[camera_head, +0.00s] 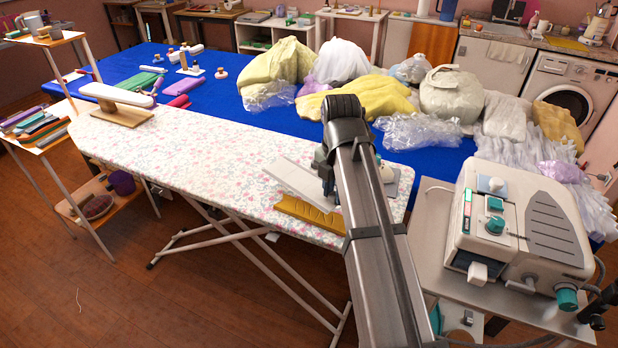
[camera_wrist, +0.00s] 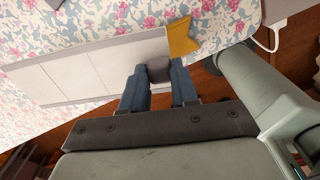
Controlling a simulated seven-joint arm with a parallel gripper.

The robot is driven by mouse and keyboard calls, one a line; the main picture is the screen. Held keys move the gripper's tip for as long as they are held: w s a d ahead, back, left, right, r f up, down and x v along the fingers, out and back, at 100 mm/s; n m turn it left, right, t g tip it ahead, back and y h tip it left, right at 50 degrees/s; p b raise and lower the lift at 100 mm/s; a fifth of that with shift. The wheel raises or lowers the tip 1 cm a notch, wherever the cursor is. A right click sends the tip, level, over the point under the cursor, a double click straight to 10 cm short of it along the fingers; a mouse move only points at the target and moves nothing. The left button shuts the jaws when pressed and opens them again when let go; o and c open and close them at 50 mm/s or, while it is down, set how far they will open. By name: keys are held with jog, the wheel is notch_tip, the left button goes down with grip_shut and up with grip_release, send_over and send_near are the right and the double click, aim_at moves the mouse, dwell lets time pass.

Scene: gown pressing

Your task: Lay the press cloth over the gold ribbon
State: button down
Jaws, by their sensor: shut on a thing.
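The press cloth is a pale panel with grey edge bands, low over the floral ironing board (camera_head: 190,150); it shows in the head view (camera_head: 290,178) and the wrist view (camera_wrist: 72,76). The gold ribbon (camera_head: 305,214) runs along the board's near edge in the head view, beside the cloth's near side. In the wrist view its pointed gold end (camera_wrist: 182,38) sticks out past the cloth. My gripper (camera_wrist: 159,73) is shut on a grey piece at the cloth's end. My arm hides the gripper's contact in the head view. I cannot tell whether the cloth touches the board.
A grey plate (camera_head: 404,183) lies at the board's right end, partly behind my arm. A steam unit (camera_head: 520,220) stands at right. A padded sleeve board (camera_head: 118,97) stands at the far left end. Plastic-wrapped bundles (camera_head: 450,92) crowd the blue table behind. The board's middle is clear.

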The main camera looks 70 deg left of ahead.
jog(key=shift+w+d+f+n, duration=0.2)
jog(key=shift+w+d+n, duration=0.6)
jog(key=shift+d, duration=0.25)
jog(key=shift+w+d+f+n, duration=0.15)
jog(key=shift+w+d+n, duration=0.6)
jog(key=shift+d, duration=0.3)
jog(key=shift+f, duration=0.1)
jog(key=shift+f, duration=2)
jog(key=shift+f, duration=0.25)
jog(key=c, duration=0.8)
grip_release()
jog(key=shift+r, duration=0.1)
notch_tip(320, 180, up, 14)
jog(key=shift+f, duration=0.2)
